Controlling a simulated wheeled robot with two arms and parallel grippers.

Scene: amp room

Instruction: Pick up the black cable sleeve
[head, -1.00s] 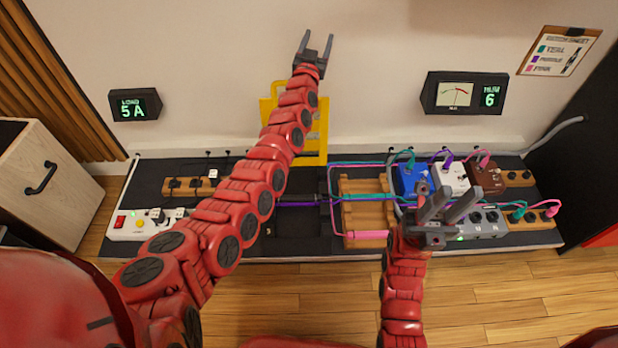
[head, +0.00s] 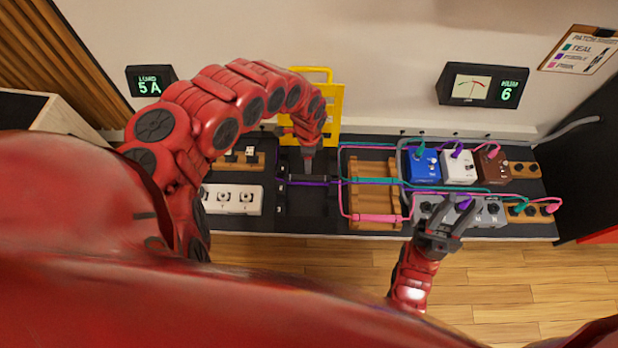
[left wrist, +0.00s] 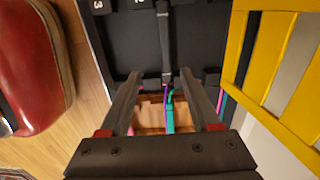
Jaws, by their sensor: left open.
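The black cable sleeve (left wrist: 165,45) is a narrow dark strip on the black board in the left wrist view, with purple and teal cables at its near end. In the head view it is hard to tell from the black board, around the cables under my left gripper (head: 308,160). My left gripper points down there; in the left wrist view its open fingers (left wrist: 160,82) are spread, with nothing between them held. The sleeve's near end lies around the gap between the fingertips.
A yellow frame (head: 337,105) stands upright behind, close to the left fingers. A wooden rack (head: 372,200) with teal and pink cables is to the right, then blue, white (head: 458,168) and brown pedals. A white power strip (head: 233,199) is at left.

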